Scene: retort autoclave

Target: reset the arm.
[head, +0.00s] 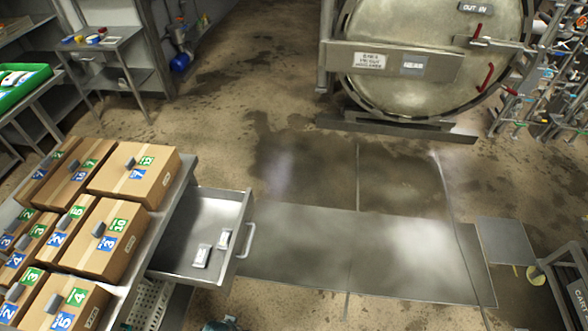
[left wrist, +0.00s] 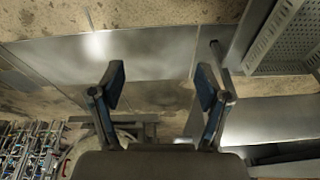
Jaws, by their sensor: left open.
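My left gripper (left wrist: 161,88) shows in the left wrist view with its two dark blue-padded fingers spread wide. Nothing is between the fingers, and the floor with metal plates lies beyond them. In the head view only a small dark piece shows at the bottom edge, and I cannot tell whether it is part of my arm. My right gripper is in neither view.
A table with several numbered cardboard boxes (head: 135,177) stands at left. Its drawer (head: 217,206) is pulled out and holds two small white packets. The round retort door (head: 430,25) is at the back right. Floor plates (head: 300,240) in the middle are clear.

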